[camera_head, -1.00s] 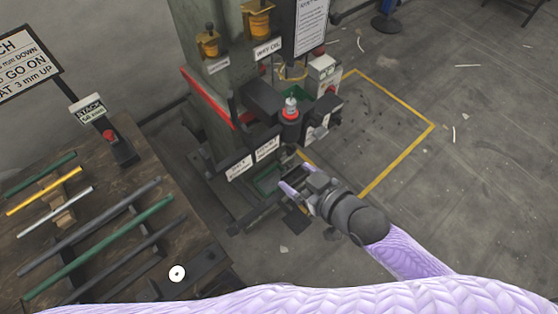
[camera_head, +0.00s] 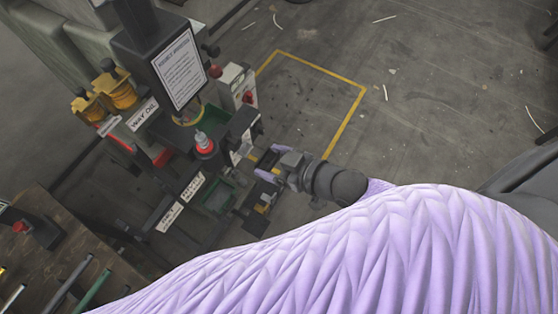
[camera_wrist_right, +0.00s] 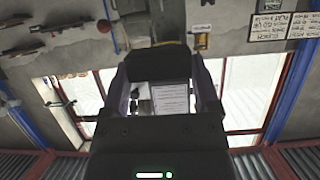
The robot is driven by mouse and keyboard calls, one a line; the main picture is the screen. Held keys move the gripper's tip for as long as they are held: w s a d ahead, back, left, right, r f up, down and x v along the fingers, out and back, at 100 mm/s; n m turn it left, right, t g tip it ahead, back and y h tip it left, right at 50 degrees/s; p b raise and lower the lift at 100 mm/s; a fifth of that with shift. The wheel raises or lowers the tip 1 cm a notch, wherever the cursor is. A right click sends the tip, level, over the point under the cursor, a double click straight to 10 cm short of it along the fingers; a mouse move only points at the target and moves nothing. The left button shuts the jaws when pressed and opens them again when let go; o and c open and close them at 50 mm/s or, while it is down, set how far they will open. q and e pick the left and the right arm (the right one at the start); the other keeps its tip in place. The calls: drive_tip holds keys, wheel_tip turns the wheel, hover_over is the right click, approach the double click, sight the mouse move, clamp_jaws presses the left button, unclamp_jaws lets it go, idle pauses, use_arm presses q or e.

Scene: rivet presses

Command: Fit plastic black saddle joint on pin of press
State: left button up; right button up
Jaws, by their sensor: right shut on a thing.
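My right gripper (camera_head: 268,163) is beside the press (camera_head: 146,40), at the right of its lower front. Its two purple fingers are shut on a black piece, which I take to be the saddle joint (camera_head: 264,160). In the right wrist view, the black joint (camera_wrist_right: 157,60) spans the gap between the fingertips. A red and silver fitting (camera_head: 204,144) stands upright on the press, left of the gripper. I cannot tell which part is the pin. The joint appears apart from that fitting. My left gripper is out of view.
Yellow oilers (camera_head: 115,92), a way oil label (camera_head: 142,114) and a sign (camera_head: 180,68) are on the press. A grey box (camera_head: 236,84) is behind the fitting. A wooden bench (camera_head: 90,246) with bars stands at lower left. The yellow-marked floor (camera_head: 308,100) is clear.

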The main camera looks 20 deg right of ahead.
drive_tip(key=w+a+f+b, duration=0.1)
drive_tip(key=w+a+b, duration=0.2)
drive_tip(key=w+a, duration=0.1)
drive_tip(key=w+a+b, duration=0.3)
drive_tip(key=w+a, duration=0.1)
drive_tip(key=w, duration=0.3)
drive_tip(key=w+a+f+b, duration=0.1)
drive_tip(key=w+a+b, duration=0.3)
drive_tip(key=w, duration=0.1)
drive_tip(key=shift+w+f, duration=0.35)
idle(0.5)
drive_tip(key=shift+p, duration=0.3)
idle(0.4)
